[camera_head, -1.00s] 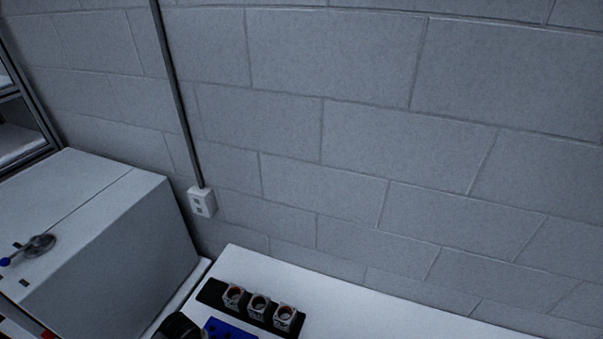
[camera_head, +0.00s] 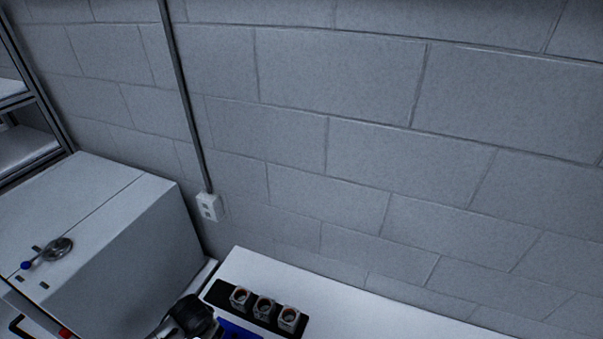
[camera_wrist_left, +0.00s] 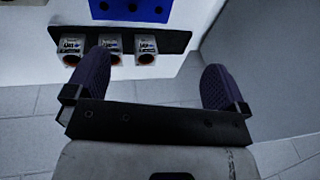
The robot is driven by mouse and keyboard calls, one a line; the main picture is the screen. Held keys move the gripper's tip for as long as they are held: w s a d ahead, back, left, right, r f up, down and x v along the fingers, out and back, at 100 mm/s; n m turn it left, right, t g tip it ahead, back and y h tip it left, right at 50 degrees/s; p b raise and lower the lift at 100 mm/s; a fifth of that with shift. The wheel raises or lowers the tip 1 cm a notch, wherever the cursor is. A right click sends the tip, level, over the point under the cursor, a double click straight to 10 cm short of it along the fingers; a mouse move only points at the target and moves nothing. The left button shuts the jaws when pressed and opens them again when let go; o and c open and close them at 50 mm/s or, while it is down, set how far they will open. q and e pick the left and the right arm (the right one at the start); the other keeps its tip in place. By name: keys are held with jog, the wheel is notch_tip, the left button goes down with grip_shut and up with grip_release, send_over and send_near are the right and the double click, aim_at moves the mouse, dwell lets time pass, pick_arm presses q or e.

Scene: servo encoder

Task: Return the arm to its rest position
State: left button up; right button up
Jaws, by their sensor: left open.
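My left gripper (camera_wrist_left: 158,90) shows in the left wrist view with its two dark ribbed fingers spread wide and nothing between them. In the head view a dark part of my left arm (camera_head: 192,318) shows at the bottom edge, left of the blue block; the fingers are hidden there. My right gripper is in neither view.
A black strip (camera_head: 218,295) with three servos (camera_head: 264,307) sits on the white table (camera_head: 345,301), beside a blue block (camera_head: 240,330). A large white box (camera_head: 150,250) with a metal lever (camera_head: 57,249) stands at left. A block wall (camera_head: 370,160) with an outlet (camera_head: 209,207) is behind.

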pick_arm(q)
jog(key=w+d+r+m+t, duration=0.2)
jog(key=d+r+m+t, duration=0.3)
jog(key=r, duration=0.7)
jog(key=s+d+r+n+t+h, duration=0.1)
jog(key=s+d+r+n+t, duration=0.2)
jog(key=s+r, duration=0.4)
jog(key=s+f+n+g, duration=0.1)
jog(key=s+f, duration=0.3)
jog(key=s, duration=0.4)
jog(key=s+f+n+g, duration=0.1)
jog(key=s+f+g, duration=0.2)
jog(key=s+f, duration=0.2)
jog(key=s+f+n+g+h, duration=0.1)
jog(key=s+f, duration=0.3)
jog(key=s, duration=0.7)
jog(key=shift+s+a+f+n+g, duration=0.25)
jog(key=shift+s+n+g, duration=0.15)
jog(key=shift+g, duration=0.4)
